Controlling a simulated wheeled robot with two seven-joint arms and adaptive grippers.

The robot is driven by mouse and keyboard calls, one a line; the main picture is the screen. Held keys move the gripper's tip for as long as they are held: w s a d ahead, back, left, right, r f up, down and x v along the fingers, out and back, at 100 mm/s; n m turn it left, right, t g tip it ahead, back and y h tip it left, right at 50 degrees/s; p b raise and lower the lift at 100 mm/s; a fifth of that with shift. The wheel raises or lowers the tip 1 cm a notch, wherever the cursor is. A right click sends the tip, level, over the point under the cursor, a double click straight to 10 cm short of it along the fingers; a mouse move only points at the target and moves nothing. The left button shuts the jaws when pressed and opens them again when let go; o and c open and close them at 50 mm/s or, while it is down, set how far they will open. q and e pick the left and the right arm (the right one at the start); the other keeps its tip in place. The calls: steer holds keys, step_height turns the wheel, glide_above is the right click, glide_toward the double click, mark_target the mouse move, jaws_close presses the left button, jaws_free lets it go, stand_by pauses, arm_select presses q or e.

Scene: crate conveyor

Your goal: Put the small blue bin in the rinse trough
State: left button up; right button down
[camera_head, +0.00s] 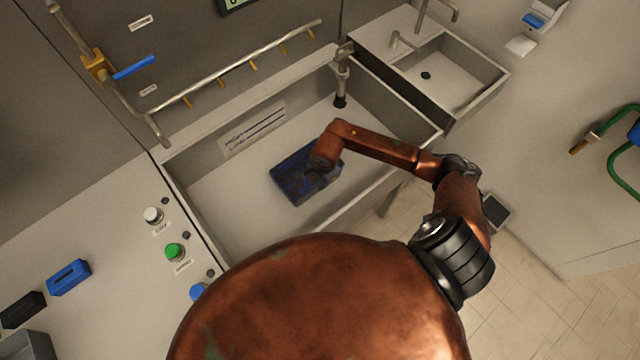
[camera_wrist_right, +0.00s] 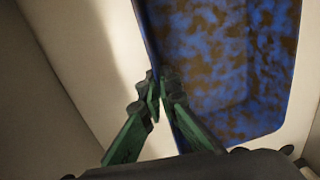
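The small blue bin (camera_head: 290,187), mottled with brown, is inside the rinse trough (camera_head: 215,215) as seen from the head. I cannot tell whether its base touches the trough floor. My right gripper (camera_head: 322,175) reaches over the trough's near wall and is down at the bin's right side. In the right wrist view, its green fingers (camera_wrist_right: 158,88) have their dark tips close together on either side of the rim of the bin (camera_wrist_right: 235,70), pinching it. My arm hides part of the bin. My left gripper is not in view.
A spray pipe with small nozzles (camera_head: 240,68) runs above the trough's back wall. A drain standpipe (camera_head: 341,85) stands in the far corner. A small sink (camera_head: 455,80) adjoins at the right. A panel with push buttons (camera_head: 174,252) lies at the left.

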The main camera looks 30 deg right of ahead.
steer(key=shift+f, duration=0.1)
steer(key=c, duration=2.6)
jaws_free()
steer(key=shift+c, duration=0.2)
steer(key=o, duration=0.5)
steer(key=r, duration=0.4)
steer(key=s+r, duration=0.1)
steer(key=r, duration=0.7)
steer(key=shift+s+r, duration=0.1)
steer(key=shift+s, duration=0.1)
